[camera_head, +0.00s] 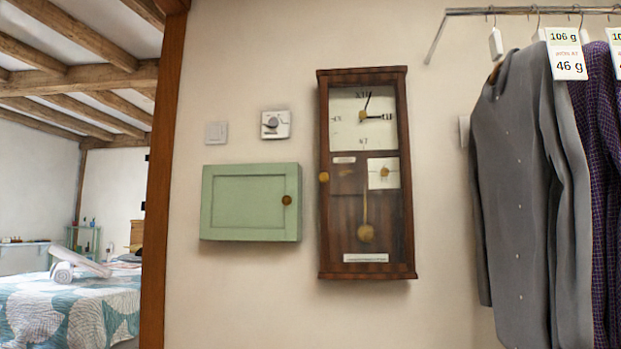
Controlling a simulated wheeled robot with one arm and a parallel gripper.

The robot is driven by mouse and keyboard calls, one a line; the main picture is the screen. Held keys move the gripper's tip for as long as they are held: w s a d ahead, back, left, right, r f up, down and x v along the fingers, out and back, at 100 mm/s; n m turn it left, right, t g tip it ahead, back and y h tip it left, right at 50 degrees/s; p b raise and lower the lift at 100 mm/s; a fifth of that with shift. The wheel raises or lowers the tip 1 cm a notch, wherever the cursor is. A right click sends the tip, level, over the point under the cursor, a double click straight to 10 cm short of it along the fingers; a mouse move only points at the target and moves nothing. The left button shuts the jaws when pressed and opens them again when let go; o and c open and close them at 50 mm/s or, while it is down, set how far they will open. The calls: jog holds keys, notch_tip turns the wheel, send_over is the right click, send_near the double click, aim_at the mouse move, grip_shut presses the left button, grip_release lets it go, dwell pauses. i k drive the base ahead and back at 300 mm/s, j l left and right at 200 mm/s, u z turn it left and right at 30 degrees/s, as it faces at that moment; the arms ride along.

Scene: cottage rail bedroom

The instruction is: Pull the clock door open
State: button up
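A dark wooden wall clock (324,110) hangs on the cream wall in the middle of the head view. Its door looks shut, with a small brass knob (324,177) at mid height on its left edge. Behind the door's glass show a white dial (347,120), a smaller square dial (384,173) and a brass pendulum (365,233). A pale label lies near the clock's bottom. My gripper and arm are not in view.
A green wall cabinet (240,202) with a round knob hangs left of the clock. Above it are a thermostat (275,125) and a switch (216,132). Clothes (525,190) hang from a rail (530,11) at right. A wooden post (165,180) and a bed (70,305) are left.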

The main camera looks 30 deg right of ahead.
aim_at(409, 265)
jog(key=z, duration=1.25)
